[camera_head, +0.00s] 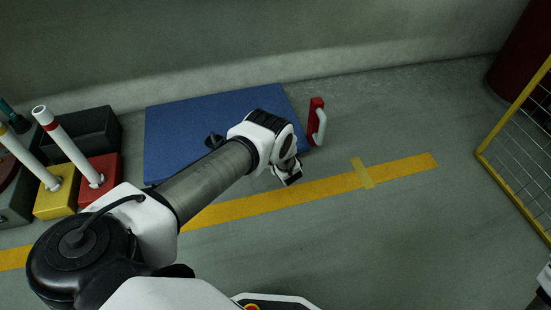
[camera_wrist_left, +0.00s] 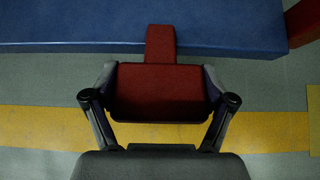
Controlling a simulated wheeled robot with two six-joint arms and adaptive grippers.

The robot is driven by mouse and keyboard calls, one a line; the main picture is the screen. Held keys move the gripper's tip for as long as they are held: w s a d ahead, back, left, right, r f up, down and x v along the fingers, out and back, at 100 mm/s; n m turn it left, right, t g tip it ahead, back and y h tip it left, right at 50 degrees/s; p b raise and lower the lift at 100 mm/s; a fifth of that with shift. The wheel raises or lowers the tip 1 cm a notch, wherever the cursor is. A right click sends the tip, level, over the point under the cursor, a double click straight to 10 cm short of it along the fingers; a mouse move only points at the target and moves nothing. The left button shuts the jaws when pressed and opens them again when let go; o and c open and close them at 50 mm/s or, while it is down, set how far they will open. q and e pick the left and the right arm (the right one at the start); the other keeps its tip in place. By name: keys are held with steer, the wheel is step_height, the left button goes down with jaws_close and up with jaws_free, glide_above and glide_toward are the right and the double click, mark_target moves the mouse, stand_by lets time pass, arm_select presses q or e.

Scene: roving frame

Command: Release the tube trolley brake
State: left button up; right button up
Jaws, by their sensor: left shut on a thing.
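The blue flat deck (camera_head: 190,125), which looks like the trolley, lies by the wall; its front edge also shows in the left wrist view (camera_wrist_left: 80,30). A dark red pedal-like piece (camera_wrist_left: 160,88), apparently the brake, sticks out from that edge on a narrow red stem. My left gripper (camera_wrist_left: 159,100) is shut on its wide part, one finger at each side. In the head view my left gripper (camera_head: 288,173) is at the deck's front right; the red piece is hidden there.
A red post with a white handle (camera_head: 318,122) stands at the deck's right end. White tubes stand in a yellow block (camera_head: 55,205) and a red block (camera_head: 101,170) at left. A yellow mesh fence (camera_head: 515,150) is at right. The floor front right is clear.

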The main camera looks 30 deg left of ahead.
arm_select(q)
steer(key=shift+w+a+r, duration=0.3)
steer(key=o, duration=1.5)
steer(key=shift+c, duration=0.2)
steer(key=shift+o, duration=0.3)
steer(key=shift+s+f, duration=0.1)
steer(key=shift+f, duration=0.1)
steer(key=shift+s+d, duration=0.1)
steer(key=shift+d, duration=0.1)
steer(key=v, duration=1.1)
steer(key=shift+s+r, duration=0.25)
steer(key=shift+r, duration=0.05)
steer(key=shift+d, duration=0.1)
